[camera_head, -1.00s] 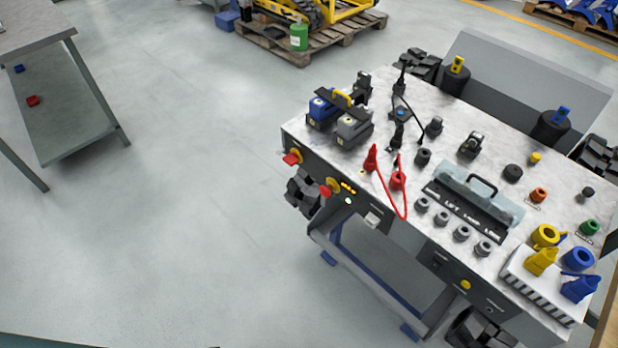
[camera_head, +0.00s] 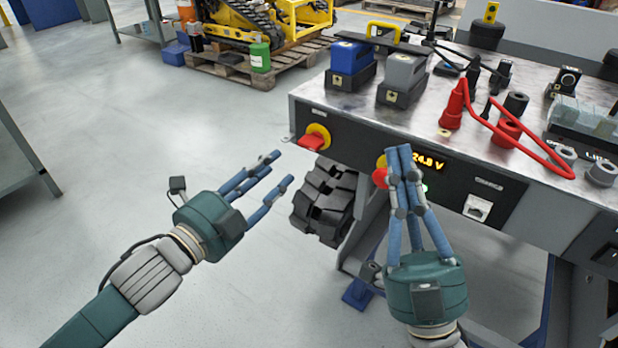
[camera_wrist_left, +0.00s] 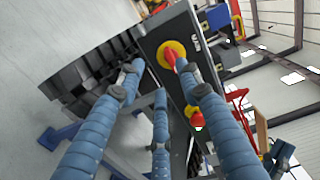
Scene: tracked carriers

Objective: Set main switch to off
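A red rotary handle on a yellow disc (camera_head: 318,133), which looks like the main switch, is on the left of the bench's dark front panel. It also shows in the left wrist view (camera_wrist_left: 171,52). My left gripper (camera_head: 276,170) is open and empty, to the left of and a little below the switch, apart from it. In the left wrist view its spread fingers (camera_wrist_left: 160,78) point toward the panel. My right gripper (camera_head: 402,152) has its fingers together, with nothing visible between them. It partly hides a red button with a yellow base (camera_head: 380,175).
A display reading about 24.8 V (camera_head: 428,162) and a socket (camera_head: 478,208) are on the panel. Blue (camera_head: 351,62) and grey (camera_head: 402,75) blocks and a red cable (camera_head: 520,150) are on the benchtop. A black tracked part (camera_head: 325,200) is below the switch.

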